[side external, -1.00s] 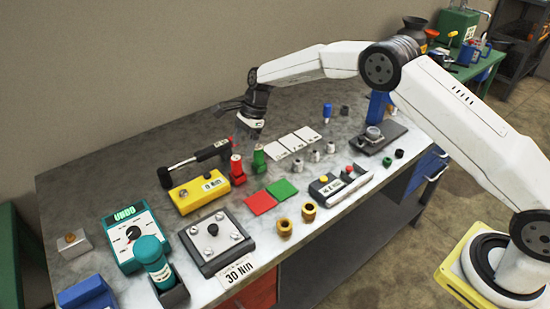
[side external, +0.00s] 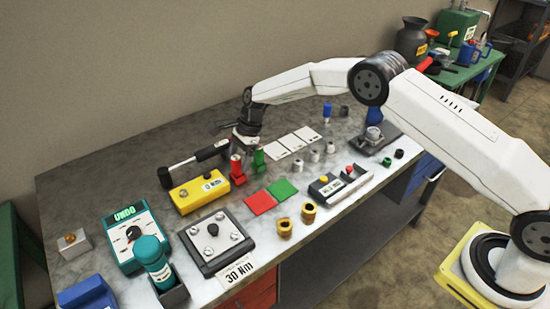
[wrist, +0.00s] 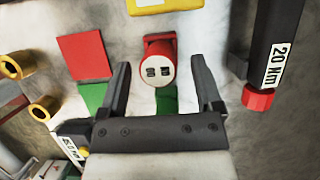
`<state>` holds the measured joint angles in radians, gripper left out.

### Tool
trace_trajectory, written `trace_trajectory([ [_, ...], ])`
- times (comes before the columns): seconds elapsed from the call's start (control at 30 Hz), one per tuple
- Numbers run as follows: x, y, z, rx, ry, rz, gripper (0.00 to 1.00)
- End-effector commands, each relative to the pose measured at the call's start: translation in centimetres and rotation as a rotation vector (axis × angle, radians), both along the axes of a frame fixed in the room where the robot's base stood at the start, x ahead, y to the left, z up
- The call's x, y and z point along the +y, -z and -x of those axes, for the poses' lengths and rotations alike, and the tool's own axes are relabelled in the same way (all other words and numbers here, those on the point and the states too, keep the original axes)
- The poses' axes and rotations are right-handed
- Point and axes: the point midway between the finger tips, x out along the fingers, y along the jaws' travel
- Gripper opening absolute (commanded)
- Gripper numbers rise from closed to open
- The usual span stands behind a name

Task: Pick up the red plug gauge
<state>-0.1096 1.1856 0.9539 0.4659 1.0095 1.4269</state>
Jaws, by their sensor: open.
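The red plug gauge (side external: 237,172) stands upright on the bench, with the green plug gauge (side external: 258,161) just to its right. My gripper (side external: 245,143) is pointed down above and slightly behind them. In the wrist view my open gripper (wrist: 160,66) shows two dark fingers spread apart. The red gauge (wrist: 160,69) shows its pale marked top between the fingertips, with no contact visible. Part of the green gauge (wrist: 167,98) shows between the fingers, nearer the palm. Nothing is held.
A torque wrench (side external: 197,155) lies behind and left of the gauges. A yellow box (side external: 199,191) stands in front on the left. A red square (side external: 260,202) and a green square (side external: 282,189) lie in front. White cards (side external: 291,141) lie to the right.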

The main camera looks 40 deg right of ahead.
Motion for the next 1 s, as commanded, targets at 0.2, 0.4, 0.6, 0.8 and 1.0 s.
trace_trajectory([
  [0.2, 0.9, 2.3, 0.1, 0.0, 0.001, 0.001, 0.83],
  [0.4, 1.1, 2.7, 0.0, -0.003, 0.002, 0.001, 0.83],
  [0.6, 1.1, 2.7, 0.0, -0.002, 0.002, 0.001, 0.83],
  [0.8, 1.1, 2.7, 0.0, -0.002, 0.002, 0.001, 0.83],
  [1.0, 1.1, 2.7, 0.0, -0.002, 0.002, 0.001, 0.23],
])
